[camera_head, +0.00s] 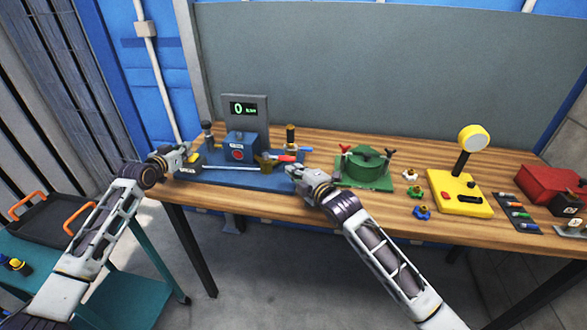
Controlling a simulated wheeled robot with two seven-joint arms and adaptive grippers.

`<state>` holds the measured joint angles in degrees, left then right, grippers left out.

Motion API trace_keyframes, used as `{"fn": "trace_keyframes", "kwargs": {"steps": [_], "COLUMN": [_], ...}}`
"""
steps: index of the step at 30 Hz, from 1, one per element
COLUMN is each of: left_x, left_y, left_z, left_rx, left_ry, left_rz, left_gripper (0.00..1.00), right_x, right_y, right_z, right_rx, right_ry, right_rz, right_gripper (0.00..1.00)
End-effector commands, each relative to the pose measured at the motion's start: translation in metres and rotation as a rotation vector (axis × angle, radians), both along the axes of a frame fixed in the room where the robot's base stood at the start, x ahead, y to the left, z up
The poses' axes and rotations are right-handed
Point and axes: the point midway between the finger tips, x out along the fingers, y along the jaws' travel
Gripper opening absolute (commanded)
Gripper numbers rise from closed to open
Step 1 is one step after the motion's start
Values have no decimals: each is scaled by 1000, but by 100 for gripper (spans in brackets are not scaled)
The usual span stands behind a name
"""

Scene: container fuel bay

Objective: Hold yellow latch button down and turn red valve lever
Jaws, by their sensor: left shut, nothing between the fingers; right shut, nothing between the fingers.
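The red valve lever (287,158) sticks out to the right from a brass-coloured valve (266,162) on the blue base plate (235,180). A dark block (188,168) with yellow on top, seemingly the yellow latch button (193,158), stands at the plate's left end. My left gripper (186,150) is shut and empty, right by the yellow part; I cannot tell whether it touches it. My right gripper (291,171) is shut and empty, just below the red lever in the picture; contact cannot be told.
A blue pump unit (241,146) with a display (244,108) reading 0 stands behind the plate. A green lidded pot (363,163), small coloured knobs, a yellow box (459,192) and a red box (549,184) stand further right. A teal cart with a dark tray (50,222) is at left.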

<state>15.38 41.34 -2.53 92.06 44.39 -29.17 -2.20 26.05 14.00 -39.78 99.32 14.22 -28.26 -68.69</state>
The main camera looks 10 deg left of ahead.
Motion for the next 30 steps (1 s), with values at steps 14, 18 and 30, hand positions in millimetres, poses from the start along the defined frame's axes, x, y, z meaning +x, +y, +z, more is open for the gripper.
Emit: {"fn": "trace_keyframes", "kwargs": {"steps": [14, 18, 30], "left_x": [-1, -1, -1], "left_y": [-1, -1, -1], "left_z": [-7, -7, -5], "left_rx": [0, 0, 0], "left_ry": [12, 13, 13], "left_rz": [-1, -1, -1], "left_gripper": [0, 0, 0], "right_x": [-19, -19, -19], "right_y": [-12, -12, -12], "right_z": [3, 4, 6], "right_rx": [0, 0, 0], "right_ry": [0, 0, 0], "right_rz": [2, 2, 2], "right_gripper": [0, 0, 0]}}
